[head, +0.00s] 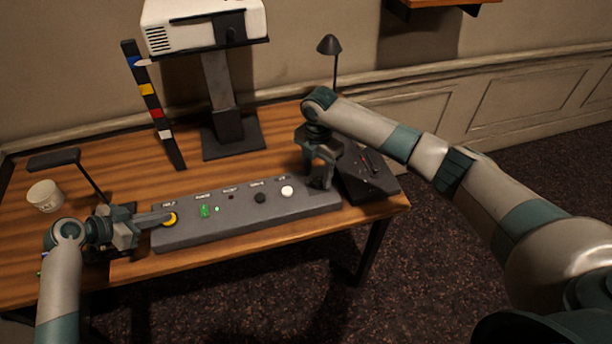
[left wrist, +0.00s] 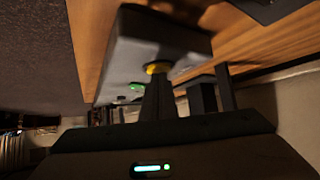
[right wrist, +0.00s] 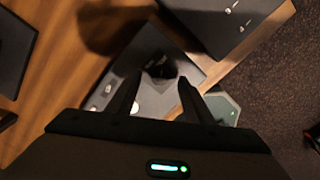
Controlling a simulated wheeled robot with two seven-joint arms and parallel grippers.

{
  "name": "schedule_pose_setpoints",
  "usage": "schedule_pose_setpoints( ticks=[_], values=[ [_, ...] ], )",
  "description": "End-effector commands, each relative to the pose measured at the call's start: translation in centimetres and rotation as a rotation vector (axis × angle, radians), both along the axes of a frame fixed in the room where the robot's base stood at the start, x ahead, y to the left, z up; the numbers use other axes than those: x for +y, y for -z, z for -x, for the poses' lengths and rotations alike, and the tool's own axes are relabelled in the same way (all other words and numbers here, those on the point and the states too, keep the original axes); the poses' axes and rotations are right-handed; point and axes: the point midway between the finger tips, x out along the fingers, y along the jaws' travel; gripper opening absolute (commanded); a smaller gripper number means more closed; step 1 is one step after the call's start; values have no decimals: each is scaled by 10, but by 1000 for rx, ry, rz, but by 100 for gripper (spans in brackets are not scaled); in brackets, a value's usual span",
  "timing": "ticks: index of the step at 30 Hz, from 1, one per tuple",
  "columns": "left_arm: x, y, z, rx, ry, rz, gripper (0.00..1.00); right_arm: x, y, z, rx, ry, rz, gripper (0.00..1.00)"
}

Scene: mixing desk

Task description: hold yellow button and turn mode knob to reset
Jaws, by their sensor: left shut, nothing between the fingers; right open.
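The yellow button (head: 171,219) is at the left end of the grey panel (head: 240,222) on the desk. My left gripper (head: 163,218) is shut and empty, its tips at the button. In the left wrist view the tips meet the yellow button (left wrist: 157,68) and partly cover it; how far it is pressed I cannot tell. My right gripper (head: 319,184) is open above the panel's right end. In the right wrist view a dark knob (right wrist: 161,67) shows between and beyond its fingers; its label is not readable, and the gripper hides it in the head view.
A dark box (head: 368,188) stands right of my right gripper, near the desk's edge. A white cup (head: 45,196) stands at the left. A monitor stand (head: 232,140) is behind.

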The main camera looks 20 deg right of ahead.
Motion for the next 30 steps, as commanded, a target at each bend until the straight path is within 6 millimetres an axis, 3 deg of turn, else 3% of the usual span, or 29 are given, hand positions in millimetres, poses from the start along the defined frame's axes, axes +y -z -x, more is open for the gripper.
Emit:
schedule_pose_setpoints(
  ticks=[18, 30],
  values=[
    [0, 1, 1, 2, 0, -1, 0, 0, -49, 0, 1, 0, -1, 47],
    [0, 1, 1, 2, 0, -1, 0, 0, -52, 0, 1, 0, 1, 47]
  ],
)
